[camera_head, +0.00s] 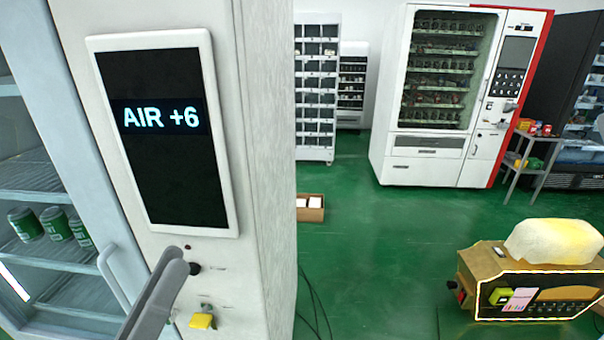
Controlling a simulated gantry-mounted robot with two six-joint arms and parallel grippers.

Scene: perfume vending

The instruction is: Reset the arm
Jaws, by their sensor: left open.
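My left gripper (177,262) reaches up from the bottom, a little left of the middle of the view. Its grey fingers are seen nearly edge-on and overlap, and they are open with nothing visible between them. The tips appear in front of the pale machine's panel, just below its screen (160,160), which reads "AIR +6". A dark round knob (195,268) shows just right of the fingertips; I cannot tell whether they touch it. My right gripper is not in view.
A yellow part (202,321) sits lower on the panel. A glass-door cabinet with green cans (53,222) stands at left. Vending machines (437,80) line the back. A brown machine (530,285) stands at lower right. Green floor (390,230) is open between, with cables near the pale machine.

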